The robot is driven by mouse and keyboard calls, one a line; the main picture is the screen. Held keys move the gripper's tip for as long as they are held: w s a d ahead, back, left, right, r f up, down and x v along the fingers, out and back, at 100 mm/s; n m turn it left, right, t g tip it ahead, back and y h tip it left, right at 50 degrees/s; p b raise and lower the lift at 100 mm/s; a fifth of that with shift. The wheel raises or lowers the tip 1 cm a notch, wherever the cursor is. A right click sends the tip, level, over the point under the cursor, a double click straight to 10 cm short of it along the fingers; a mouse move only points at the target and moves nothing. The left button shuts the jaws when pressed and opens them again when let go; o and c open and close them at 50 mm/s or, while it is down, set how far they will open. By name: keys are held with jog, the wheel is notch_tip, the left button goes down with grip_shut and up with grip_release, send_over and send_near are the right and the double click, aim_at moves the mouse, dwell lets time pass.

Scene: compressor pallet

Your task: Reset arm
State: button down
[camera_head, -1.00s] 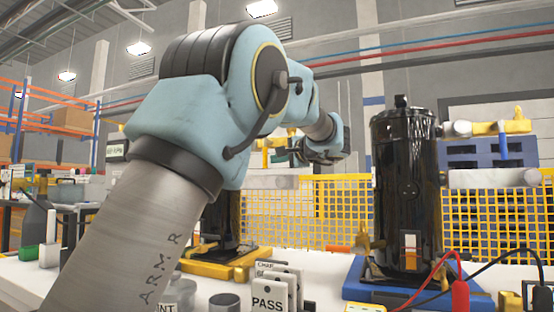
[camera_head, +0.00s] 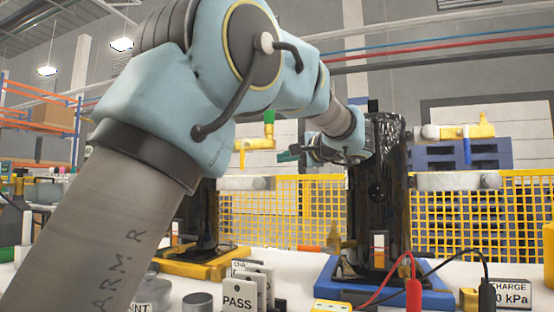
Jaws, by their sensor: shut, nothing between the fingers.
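My arm fills the left and middle of the head view, its large elbow joint at the upper left and its forearm reaching away to the right. My gripper (camera_head: 288,155) is small and far off, beyond the wrist, pointing left. It looks shut and empty, though its fingers are hard to make out. The wrist overlaps the upper left edge of the black compressor (camera_head: 377,215) in the picture. I cannot tell whether they touch. The compressor stands upright on a blue base (camera_head: 425,299).
A second dark compressor (camera_head: 204,215) on a yellow base (camera_head: 205,268) is partly hidden by my arm. PASS cards (camera_head: 238,297), a grey cup (camera_head: 197,304), red and black leads and a charge display (camera_head: 511,294) stand on the white table. A yellow mesh fence (camera_head: 466,213) runs behind.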

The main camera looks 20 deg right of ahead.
jog(key=shift+s+d, duration=0.1)
jog(key=shift+s, duration=0.2)
